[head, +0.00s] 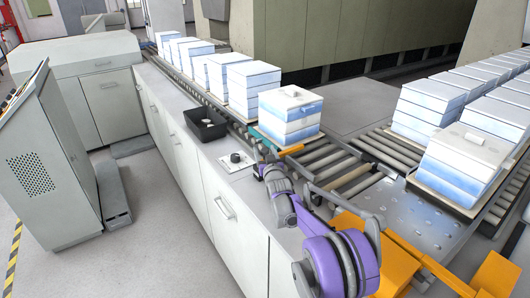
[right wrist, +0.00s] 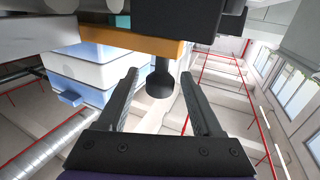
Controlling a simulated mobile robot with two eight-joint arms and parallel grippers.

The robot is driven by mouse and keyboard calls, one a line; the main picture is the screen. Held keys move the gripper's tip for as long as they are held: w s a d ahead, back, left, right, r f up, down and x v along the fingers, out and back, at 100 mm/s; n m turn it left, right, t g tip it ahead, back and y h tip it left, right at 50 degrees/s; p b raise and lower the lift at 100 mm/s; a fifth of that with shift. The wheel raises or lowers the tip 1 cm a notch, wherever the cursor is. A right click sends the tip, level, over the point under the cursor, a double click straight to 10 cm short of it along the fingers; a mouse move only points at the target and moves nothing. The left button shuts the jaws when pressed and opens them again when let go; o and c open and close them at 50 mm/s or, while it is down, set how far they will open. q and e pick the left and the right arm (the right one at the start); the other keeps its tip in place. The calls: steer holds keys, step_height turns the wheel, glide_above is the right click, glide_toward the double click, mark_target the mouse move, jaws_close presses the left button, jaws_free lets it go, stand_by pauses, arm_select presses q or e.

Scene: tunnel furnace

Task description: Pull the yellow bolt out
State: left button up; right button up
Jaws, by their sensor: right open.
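The yellow bolt (head: 291,150) shows in the head view as a short yellow piece at the near edge of the roller conveyor, below a white and blue stack. In the right wrist view, a yellow-orange bar (right wrist: 140,43), apparently the bolt, crosses above, with a dark rounded knob (right wrist: 160,84) beneath it. My right gripper (right wrist: 162,92) is open, with the knob in the gap between its fingers. I see no finger clearly touching the knob. In the head view my right gripper (head: 263,151) is small beside the bolt, partly hidden by its purple wrist. My left gripper is not in view.
The white and blue stack (head: 290,115) stands on the conveyor just behind the bolt. A black bin (head: 205,125) and a dark knob on a white plate (head: 236,158) are on the counter to the left. More stacks (head: 461,160) stand at the right.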

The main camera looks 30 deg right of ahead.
jaws_close()
stand_by(1.4)
